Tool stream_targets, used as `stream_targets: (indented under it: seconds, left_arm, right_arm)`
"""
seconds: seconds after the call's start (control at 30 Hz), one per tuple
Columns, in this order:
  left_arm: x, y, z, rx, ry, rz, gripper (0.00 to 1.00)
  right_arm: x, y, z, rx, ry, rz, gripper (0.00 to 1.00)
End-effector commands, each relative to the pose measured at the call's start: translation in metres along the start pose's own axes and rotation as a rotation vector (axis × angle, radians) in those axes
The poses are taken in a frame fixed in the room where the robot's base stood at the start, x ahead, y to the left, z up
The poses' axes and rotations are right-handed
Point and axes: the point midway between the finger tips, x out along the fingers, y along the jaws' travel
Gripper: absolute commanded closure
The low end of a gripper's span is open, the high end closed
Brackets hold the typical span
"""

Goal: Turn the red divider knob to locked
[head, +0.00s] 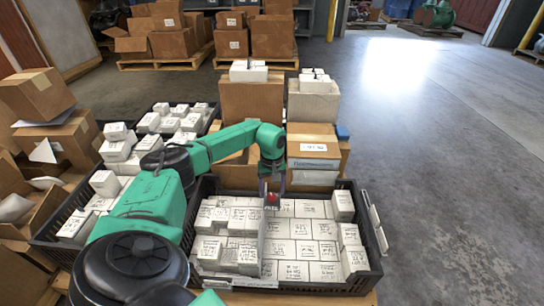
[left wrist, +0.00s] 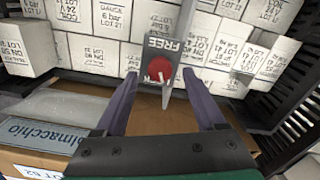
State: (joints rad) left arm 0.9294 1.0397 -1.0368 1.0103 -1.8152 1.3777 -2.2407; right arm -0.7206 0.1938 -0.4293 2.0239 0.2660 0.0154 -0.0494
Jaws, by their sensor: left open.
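The red divider knob (head: 272,199) sits at the far end of a thin grey divider (head: 263,240) standing in the black crate (head: 372,262). In the left wrist view the knob (left wrist: 158,71) is round and red, on a grey plate (left wrist: 153,50) marked FREE, upside down there. A pale pointer-like strip lies over the knob's lower part; its exact setting is hard to tell. My left gripper (head: 271,186) is open, with its purple fingertips (left wrist: 160,73) on either side of the knob. I see a gap on both sides. My right gripper is not in view.
White lettered blocks (head: 303,249) fill both sides of the divider. A cardboard box (head: 313,146) stands right behind the crate. Another black crate (head: 52,228) of white blocks stands at left, beneath my arm. The floor (head: 440,170) at right is clear.

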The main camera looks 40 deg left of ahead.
Motion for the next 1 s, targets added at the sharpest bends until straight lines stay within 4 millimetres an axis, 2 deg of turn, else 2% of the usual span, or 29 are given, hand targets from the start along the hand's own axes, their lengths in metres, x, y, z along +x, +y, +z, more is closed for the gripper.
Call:
stream_targets:
  seconds: [0.13,0.2,0.3,0.4,0.5,0.63,1.0]
  left_arm:
    - [-0.015,0.000,0.000,0.000,0.000,0.001,0.28]
    - [-0.046,0.001,-0.001,-0.001,0.003,0.004,0.28]
    - [-0.077,0.001,-0.001,0.000,0.002,0.003,0.28]
    - [-0.103,0.001,-0.001,0.000,0.002,0.004,0.28]
    - [-0.119,0.001,0.000,0.001,0.001,0.002,0.28]
    - [-0.128,0.000,0.000,0.000,0.000,0.001,0.28]
    - [-0.127,0.000,0.000,0.000,0.000,0.001,0.28]
  right_arm:
    - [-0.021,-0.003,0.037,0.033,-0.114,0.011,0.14]
    - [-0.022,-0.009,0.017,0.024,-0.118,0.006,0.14]
    - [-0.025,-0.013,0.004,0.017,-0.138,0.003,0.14]
    - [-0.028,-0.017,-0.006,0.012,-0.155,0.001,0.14]
    - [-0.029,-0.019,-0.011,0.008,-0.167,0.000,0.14]
    - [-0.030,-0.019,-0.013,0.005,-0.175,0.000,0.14]
    - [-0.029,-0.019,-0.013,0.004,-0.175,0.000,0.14]
